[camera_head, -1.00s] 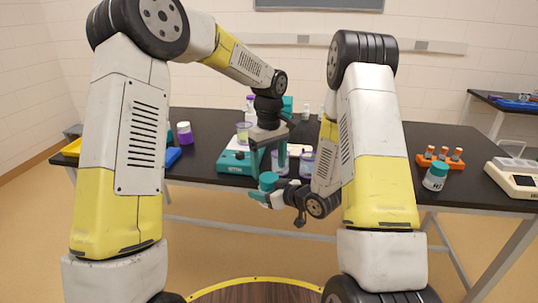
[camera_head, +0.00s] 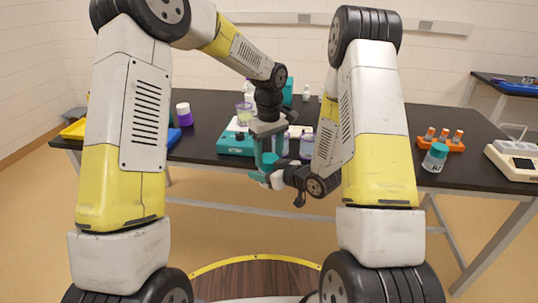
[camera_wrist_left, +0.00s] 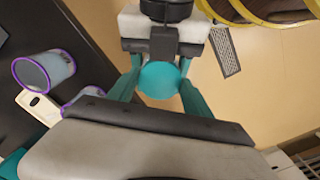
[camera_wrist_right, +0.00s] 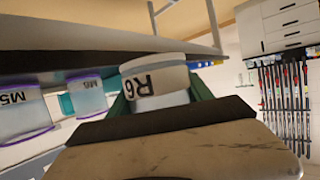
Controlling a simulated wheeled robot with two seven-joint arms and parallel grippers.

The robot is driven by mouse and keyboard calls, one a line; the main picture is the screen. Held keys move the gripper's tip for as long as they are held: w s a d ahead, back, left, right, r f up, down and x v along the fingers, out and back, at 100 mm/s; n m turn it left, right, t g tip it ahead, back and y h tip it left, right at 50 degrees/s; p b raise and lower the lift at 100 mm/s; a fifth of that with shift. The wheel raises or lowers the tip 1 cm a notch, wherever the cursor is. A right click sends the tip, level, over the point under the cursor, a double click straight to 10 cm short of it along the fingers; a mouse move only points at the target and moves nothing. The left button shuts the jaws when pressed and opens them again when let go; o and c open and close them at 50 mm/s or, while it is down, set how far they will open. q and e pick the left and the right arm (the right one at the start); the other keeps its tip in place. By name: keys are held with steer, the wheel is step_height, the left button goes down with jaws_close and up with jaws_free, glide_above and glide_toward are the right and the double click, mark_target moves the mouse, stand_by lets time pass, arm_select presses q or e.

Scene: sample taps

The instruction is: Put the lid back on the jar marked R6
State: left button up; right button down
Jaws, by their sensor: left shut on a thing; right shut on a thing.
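The jar marked R6 (camera_wrist_right: 160,78) is in my right gripper, which is shut on it. Its label reads upside down in the right wrist view, and its mouth end is hidden there. My right gripper (camera_head: 278,181) holds the jar in front of the table edge. The teal lid (camera_wrist_left: 160,80) is between the fingertips of my left gripper (camera_wrist_left: 158,88), which is shut on it. The left gripper (camera_head: 267,168) points down directly over the right one. The lid and jar meet there, but the fingers hide whether the lid is fully seated.
Purple-rimmed jars M5 (camera_wrist_right: 22,118) and M6 (camera_wrist_right: 88,97) stand on the table. A teal device (camera_head: 236,145) is behind the grippers. A teal-lidded jar (camera_head: 435,158) and an orange rack (camera_head: 452,146) stand at the right. The floor before the table is clear.

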arm_select(q)
steer(key=m, duration=0.3)
steer(key=o, duration=1.5)
steer(key=shift+r, duration=2.3)
